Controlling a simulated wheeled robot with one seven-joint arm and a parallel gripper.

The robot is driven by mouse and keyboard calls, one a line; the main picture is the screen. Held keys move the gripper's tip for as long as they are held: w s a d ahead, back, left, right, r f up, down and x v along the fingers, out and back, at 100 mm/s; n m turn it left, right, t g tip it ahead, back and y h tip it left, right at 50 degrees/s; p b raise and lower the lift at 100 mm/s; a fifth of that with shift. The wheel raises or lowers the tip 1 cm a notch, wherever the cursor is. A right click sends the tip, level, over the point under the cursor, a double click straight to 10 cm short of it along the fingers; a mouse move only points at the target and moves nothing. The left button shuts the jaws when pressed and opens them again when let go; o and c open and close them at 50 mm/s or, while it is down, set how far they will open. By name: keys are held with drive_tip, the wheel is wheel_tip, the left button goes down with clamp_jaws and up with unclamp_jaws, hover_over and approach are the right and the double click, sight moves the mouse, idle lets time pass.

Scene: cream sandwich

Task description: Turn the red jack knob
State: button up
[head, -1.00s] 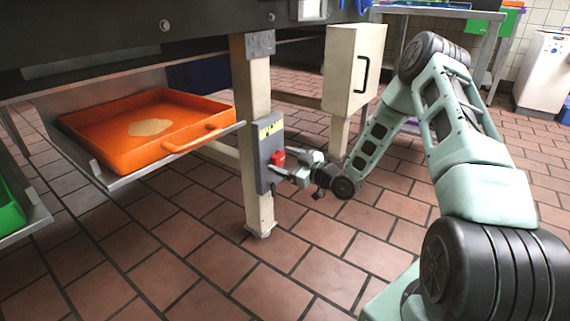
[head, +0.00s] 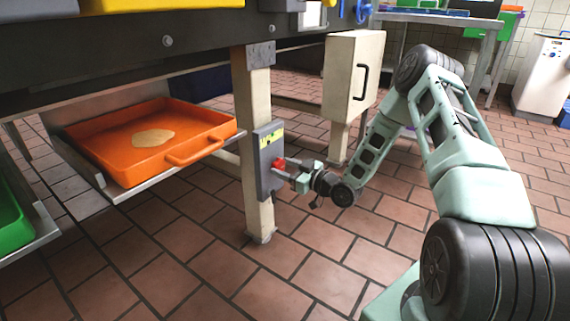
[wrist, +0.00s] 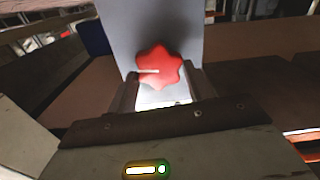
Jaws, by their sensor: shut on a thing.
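The red jack knob (wrist: 160,66) is on the face of a grey control box (head: 265,160), which is fixed to a cream table leg (head: 256,205). In the wrist view the knob is star-shaped with a white pointer line toward the left. My gripper (head: 283,167) reaches the box from the right in the head view and is shut on the knob. In the wrist view my gripper (wrist: 166,80) has a finger on each side of the knob's lower part. The fingertips and their contact with the knob are partly hidden.
An orange tray (head: 118,175) with a pale patch inside sits on a low shelf to the left. A green tray (head: 12,222) is at the left edge. A cream cabinet (head: 345,85) hangs behind my arm. The tiled floor (head: 300,260) is clear.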

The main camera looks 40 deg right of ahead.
drive_tip(key=m+p, duration=0.3)
drive_tip(key=shift+d+r+m+p, duration=0.1)
drive_tip(key=shift+r+m+p, duration=0.1)
drive_tip(key=shift+m+p, duration=0.2)
drive_tip(key=m+p, duration=0.3)
drive_tip(key=m, duration=0.1)
drive_tip(key=shift+d+f+m, duration=0.1)
drive_tip(key=shift+f+m, duration=0.05)
drive_tip(key=shift+m, duration=0.15)
drive_tip(key=m+p, duration=0.2)
drive_tip(key=m, duration=0.1)
drive_tip(key=shift+d+f, duration=0.1)
drive_tip(key=shift+f, duration=0.05)
drive_tip(key=shift+f+m+p, duration=0.2)
drive_tip(key=shift+m+p, duration=0.35)
drive_tip(key=shift+m, duration=1.55)
drive_tip(key=o, duration=1)
